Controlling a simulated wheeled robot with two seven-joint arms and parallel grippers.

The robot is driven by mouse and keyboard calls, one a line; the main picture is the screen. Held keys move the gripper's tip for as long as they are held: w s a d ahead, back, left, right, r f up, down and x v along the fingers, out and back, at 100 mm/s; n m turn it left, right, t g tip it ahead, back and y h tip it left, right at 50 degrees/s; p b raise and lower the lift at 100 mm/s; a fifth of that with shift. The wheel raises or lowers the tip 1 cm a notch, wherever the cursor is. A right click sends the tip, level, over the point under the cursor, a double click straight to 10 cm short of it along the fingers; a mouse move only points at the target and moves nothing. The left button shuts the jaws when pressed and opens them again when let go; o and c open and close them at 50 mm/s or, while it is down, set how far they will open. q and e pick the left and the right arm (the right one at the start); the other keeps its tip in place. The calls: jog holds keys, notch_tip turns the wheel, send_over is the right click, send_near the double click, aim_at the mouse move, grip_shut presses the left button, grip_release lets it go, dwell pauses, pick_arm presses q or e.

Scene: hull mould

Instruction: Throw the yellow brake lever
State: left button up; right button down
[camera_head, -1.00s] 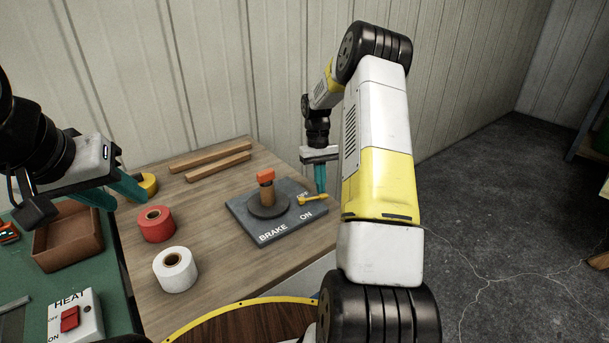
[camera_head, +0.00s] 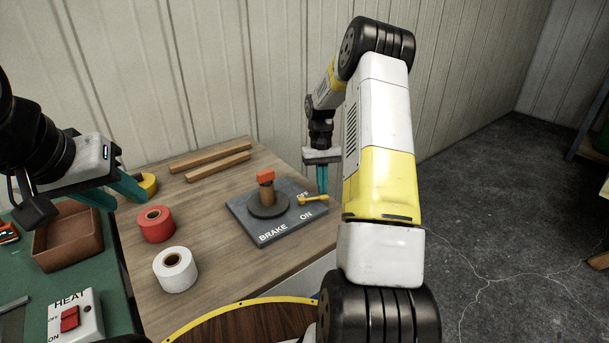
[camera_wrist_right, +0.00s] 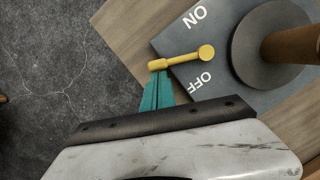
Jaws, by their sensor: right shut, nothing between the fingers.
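The yellow brake lever (camera_head: 313,199) sits on a grey plate (camera_head: 270,232) marked BRAKE, OFF and ON. It points right, out past the plate's edge, between the OFF and ON marks. In the right wrist view the lever (camera_wrist_right: 182,58) runs from its round pivot to a thicker handle end. My right gripper (camera_head: 322,192) is shut and empty. Its teal fingertips (camera_wrist_right: 158,76) are at the handle end, on the OFF side; I cannot tell whether they touch it. My left gripper (camera_head: 130,205) is open and empty, above the left side of the table.
An orange-topped post on a round dark base (camera_head: 268,204) stands on the plate beside the lever. Red tape (camera_head: 156,225), white tape (camera_head: 175,270) and wooden strips (camera_head: 210,160) lie on the wooden table. A HEAT switch box (camera_head: 75,318) and brown tray (camera_head: 68,240) are left.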

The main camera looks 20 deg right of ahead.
aim_at(325, 210)
jog(key=s+m, duration=0.2)
jog(key=m, duration=0.1)
jog(key=shift+s+d+y, duration=0.15)
jog(key=shift+s+y, duration=0.05)
jog(key=shift+y, duration=0.1)
jog(key=s+m, duration=0.1)
jog(key=m, duration=0.2)
jog(key=shift+s+t+y, duration=0.3)
jog(key=shift+s, duration=0.1)
jog(key=s+m, duration=0.1)
jog(key=s+a+m, duration=0.1)
jog(key=m, duration=0.1)
jog(key=shift+s+a+m+t+y, duration=0.1)
jog(key=shift+a+m+t+y, duration=0.05)
jog(key=shift+m+t+y, duration=0.15)
jog(key=shift+s+a+m+t, duration=0.2)
jog(key=shift+s+a+m, duration=0.25)
jog(key=shift+m, duration=0.4)
jog(key=shift+s+a+m+t, duration=0.2)
jog(key=shift+s+a+m, duration=0.15)
jog(key=shift+m, duration=0.5)
jog(key=shift+w, duration=0.15)
